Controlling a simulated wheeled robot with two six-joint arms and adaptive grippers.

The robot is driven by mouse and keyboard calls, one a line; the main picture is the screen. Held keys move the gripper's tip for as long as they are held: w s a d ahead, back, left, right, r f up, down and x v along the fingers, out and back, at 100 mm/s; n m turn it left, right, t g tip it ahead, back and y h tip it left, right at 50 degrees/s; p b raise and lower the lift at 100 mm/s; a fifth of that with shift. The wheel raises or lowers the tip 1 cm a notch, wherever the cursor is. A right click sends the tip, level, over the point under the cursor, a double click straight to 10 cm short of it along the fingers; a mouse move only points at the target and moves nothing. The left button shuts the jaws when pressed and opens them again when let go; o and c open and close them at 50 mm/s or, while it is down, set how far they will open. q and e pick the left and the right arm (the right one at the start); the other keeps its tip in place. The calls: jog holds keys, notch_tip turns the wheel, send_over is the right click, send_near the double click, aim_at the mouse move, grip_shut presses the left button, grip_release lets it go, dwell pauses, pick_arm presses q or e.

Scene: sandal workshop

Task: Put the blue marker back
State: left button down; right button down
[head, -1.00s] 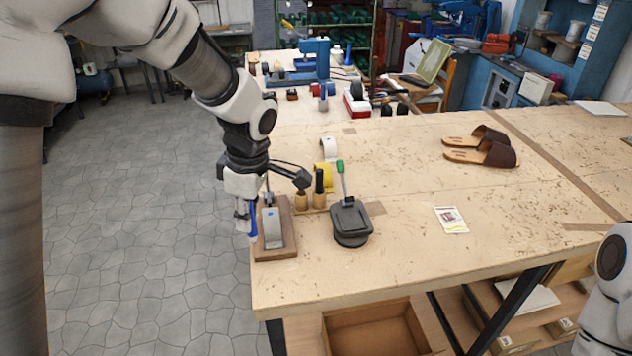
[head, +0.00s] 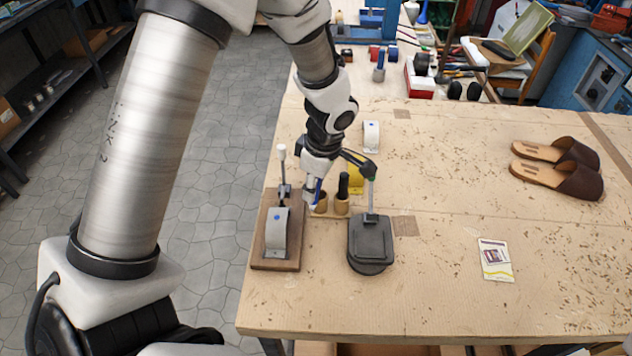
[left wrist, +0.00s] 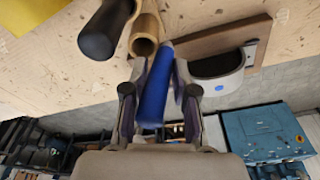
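The blue marker (head: 318,190) is between the fingers of my left gripper (head: 312,192). In the left wrist view the blue marker (left wrist: 157,88) lies lengthwise between the two fingers (left wrist: 158,108), which are closed on it. The wooden holder has an empty round cup (left wrist: 144,46); the marker's far end appears close beside its opening, and I cannot tell whether they touch. In the head view this cup (head: 321,204) is just right of the gripper. A black marker (head: 343,184) stands in the neighbouring cup (head: 341,207). My right gripper is out of view.
Left of the holder, a wooden board (head: 268,262) carries a grey curved piece (head: 275,232) and a lever. A dark lever device (head: 370,242) stands to the right. A yellow roll (head: 356,178) is behind. A card (head: 495,259) and brown sandals (head: 560,165) lie farther right.

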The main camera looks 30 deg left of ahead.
pick_arm(q)
jog(key=c, duration=1.7)
grip_release()
jog(key=shift+w+d+f, duration=0.1)
jog(key=shift+w+f, duration=0.2)
jog(key=shift+w, duration=0.2)
jog(key=shift+w+d+f, duration=0.1)
jog(key=shift+w+f, duration=0.15)
jog(key=shift+w, duration=0.25)
jog(key=o, duration=0.7)
jog(key=shift+s+r, duration=0.15)
jog(key=shift+s, duration=0.1)
jog(key=shift+c, duration=0.2)
jog(key=shift+s+r, duration=0.1)
jog(key=shift+s, duration=0.05)
jog(key=shift+w+a+f, duration=0.1)
jog(key=shift+w+f, duration=0.1)
jog(key=shift+w, duration=0.3)
jog(key=shift+s, duration=0.1)
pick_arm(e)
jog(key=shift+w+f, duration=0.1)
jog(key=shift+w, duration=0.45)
pick_arm(q)
jog(key=shift+s+r, duration=0.1)
jog(key=shift+s, duration=0.05)
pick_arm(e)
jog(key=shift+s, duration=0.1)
